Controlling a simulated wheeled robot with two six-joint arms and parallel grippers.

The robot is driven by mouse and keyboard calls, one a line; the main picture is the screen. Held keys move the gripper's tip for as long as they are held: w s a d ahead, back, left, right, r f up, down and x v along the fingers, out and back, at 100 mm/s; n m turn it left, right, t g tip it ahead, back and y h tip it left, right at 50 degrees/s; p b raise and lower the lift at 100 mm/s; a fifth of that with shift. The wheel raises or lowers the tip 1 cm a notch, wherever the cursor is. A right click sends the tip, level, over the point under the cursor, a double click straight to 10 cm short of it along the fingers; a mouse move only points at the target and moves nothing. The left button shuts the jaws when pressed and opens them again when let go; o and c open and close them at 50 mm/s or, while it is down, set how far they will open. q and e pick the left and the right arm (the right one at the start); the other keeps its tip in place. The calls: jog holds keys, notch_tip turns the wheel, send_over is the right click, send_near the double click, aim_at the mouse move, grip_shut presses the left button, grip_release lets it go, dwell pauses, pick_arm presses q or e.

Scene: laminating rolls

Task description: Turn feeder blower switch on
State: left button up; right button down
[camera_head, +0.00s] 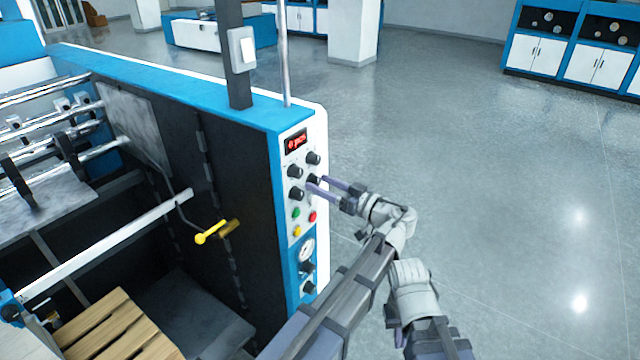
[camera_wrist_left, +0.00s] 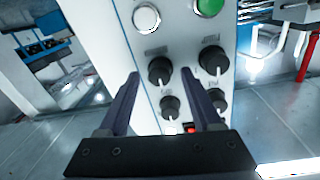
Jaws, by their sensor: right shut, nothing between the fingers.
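The control panel (camera_head: 306,140) is on the end face of the blue and white machine. It carries several black rotary knobs below a red display (camera_head: 296,142); their labels are unreadable, so I cannot tell which is the feeder blower switch. My left gripper (camera_head: 316,183) is at the panel with its fingers apart. In the left wrist view, the lower-right knob of the head view (camera_wrist_left: 160,70) lies between the open fingertips, with visible gaps on both sides. Its neighbours, a knob (camera_wrist_left: 170,106) and another knob (camera_wrist_left: 212,59), stand close by. My right gripper's fingers cannot be seen.
A yellow-handled lever (camera_head: 208,236) is left of the panel. Open grey floor (camera_head: 480,170) lies to the right.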

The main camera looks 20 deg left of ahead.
pick_arm(q)
jog(key=shift+a, duration=0.2)
jog(key=c, duration=0.4)
grip_shut()
jog(key=shift+m, duration=0.4)
jog(key=m, duration=0.4)
jog(key=shift+m+p, duration=0.35)
jog(key=shift+m, duration=0.05)
jog(key=m, duration=0.6)
jog(key=shift+w+d, duration=0.1)
jog(key=shift+p, duration=0.3)
jog(key=shift+o, duration=2.2)
grip_release()
